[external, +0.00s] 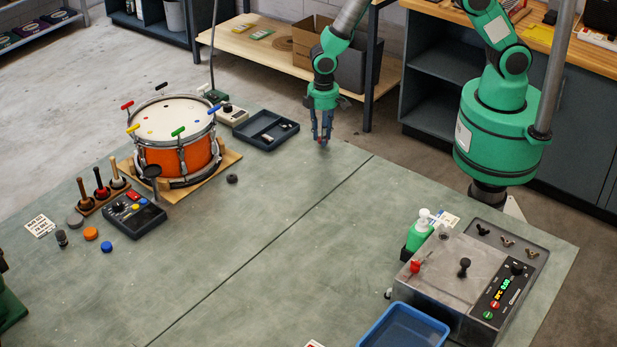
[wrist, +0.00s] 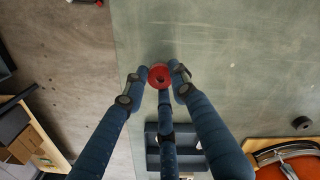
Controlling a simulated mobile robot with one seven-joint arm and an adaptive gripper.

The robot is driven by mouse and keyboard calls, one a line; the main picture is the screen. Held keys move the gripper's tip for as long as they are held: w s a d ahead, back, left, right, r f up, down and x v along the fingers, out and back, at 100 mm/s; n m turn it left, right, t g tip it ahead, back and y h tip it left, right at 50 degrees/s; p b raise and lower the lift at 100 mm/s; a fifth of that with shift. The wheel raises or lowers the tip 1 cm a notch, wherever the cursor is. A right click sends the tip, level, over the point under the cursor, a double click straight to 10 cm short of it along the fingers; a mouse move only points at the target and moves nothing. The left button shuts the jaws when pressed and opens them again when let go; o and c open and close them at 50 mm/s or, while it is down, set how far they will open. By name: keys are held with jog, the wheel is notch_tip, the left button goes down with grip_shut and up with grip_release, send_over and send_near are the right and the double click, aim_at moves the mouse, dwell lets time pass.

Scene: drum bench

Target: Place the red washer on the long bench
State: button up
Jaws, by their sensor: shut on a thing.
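My gripper (external: 322,140) points down near the far edge of the green-topped table (external: 290,215). In the wrist view its dark blue fingers (wrist: 160,78) are closed around the red washer (wrist: 160,70), a small ring with a dark centre hole. The washer is held at the fingertips, over the table surface and close to its edge. In the external view the washer is too small to make out clearly, and I cannot tell its exact height. A long wooden-topped bench (external: 558,45) with dark shelves stands at the back right.
An orange drum (external: 175,155) and a dark divided tray (external: 264,131) stand left of my gripper. A black ring (external: 232,179) lies near the drum. A low wooden table (external: 255,45) with a cardboard box (external: 308,40) is behind. The table's middle is clear. A grey machine (external: 470,275) sits front right.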

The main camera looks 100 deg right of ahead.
jog(key=shift+n, duration=0.9)
jog(key=w+a, duration=0.1)
jog(key=a, duration=0.4)
jog(key=w+a+r, duration=0.1)
jog(key=a, duration=0.4)
jog(key=w+a+r+p, duration=0.1)
jog(key=a, duration=0.5)
jog(key=shift+w+r, duration=0.1)
jog(key=shift+w, duration=0.15)
jog(key=shift+n, duration=0.7)
jog(key=a, duration=0.4)
jog(key=a+r, duration=0.1)
jog(key=a, duration=0.4)
jog(key=a+r, duration=0.1)
jog(key=a, duration=0.4)
jog(key=shift+s+a, duration=0.15)
jog(key=shift+s, duration=0.15)
jog(key=s+a+r+n+p, duration=0.15)
jog(key=s+a, duration=0.25)
jog(key=a, duration=1)
notch_tip(320, 180, up, 3)
jog(key=n, duration=0.2)
send_over(387, 272)
jog(key=shift+r+m, duration=0.1)
jog(key=shift+m, duration=0.15)
jog(key=shift+f, duration=3.15)
jog(key=shift+f+b, duration=0.3)
jog(key=shift+f, duration=1.55)
